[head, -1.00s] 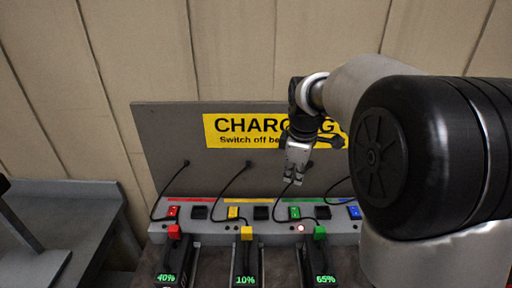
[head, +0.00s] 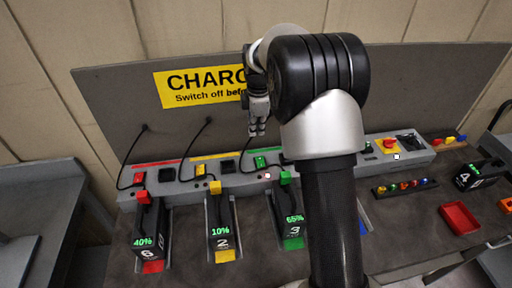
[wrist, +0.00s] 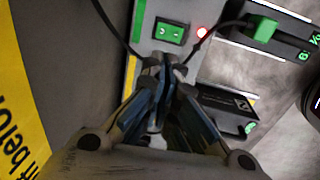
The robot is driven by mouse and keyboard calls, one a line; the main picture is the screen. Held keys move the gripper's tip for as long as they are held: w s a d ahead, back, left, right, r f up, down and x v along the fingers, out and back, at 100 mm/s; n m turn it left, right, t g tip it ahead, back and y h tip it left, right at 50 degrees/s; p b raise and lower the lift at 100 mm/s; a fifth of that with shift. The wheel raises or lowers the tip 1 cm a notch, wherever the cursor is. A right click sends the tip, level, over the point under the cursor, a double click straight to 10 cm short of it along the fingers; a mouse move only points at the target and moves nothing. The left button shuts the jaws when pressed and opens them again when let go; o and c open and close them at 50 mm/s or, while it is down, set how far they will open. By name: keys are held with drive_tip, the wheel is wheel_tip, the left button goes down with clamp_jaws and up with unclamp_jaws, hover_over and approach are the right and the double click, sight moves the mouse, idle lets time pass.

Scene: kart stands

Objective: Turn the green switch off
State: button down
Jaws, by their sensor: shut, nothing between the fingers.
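The green switch (head: 260,162) sits on the grey charging strip behind the battery marked 3. In the wrist view the green rocker switch (wrist: 169,33) is in a black frame, just beyond my fingertips. A small lamp (wrist: 202,32) beside it glows red. My gripper (head: 257,130) is shut and empty, pointing down above the strip near the green switch. The wrist view shows its closed fingertips (wrist: 164,62) apart from the switch. Which way the rocker is tilted I cannot tell.
Batteries showing 40% (head: 148,228), 10% (head: 220,218) and 65% (head: 291,215) stand in front of the strip, with black cables behind them. Red (head: 138,176) and yellow (head: 200,170) switches are to the left. A red tray (head: 459,218) lies at the right.

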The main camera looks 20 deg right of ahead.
drive_tip(key=b, duration=0.4)
approach(256, 164)
drive_tip(key=f, duration=0.1)
drive_tip(key=w+f, duration=0.1)
drive_tip(key=f, duration=0.1)
drive_tip(key=w+f, duration=0.1)
drive_tip(key=f, duration=0.1)
drive_tip(key=shift+d, duration=0.25)
drive_tip(key=shift+f, duration=0.15)
drive_tip(key=shift+f+p, duration=0.3)
drive_tip(key=shift+w+f, duration=0.15)
drive_tip(key=shift+w, duration=0.1)
drive_tip(key=shift+s, duration=0.25)
drive_tip(key=shift+s+a, duration=0.15)
drive_tip(key=shift+s, duration=0.5)
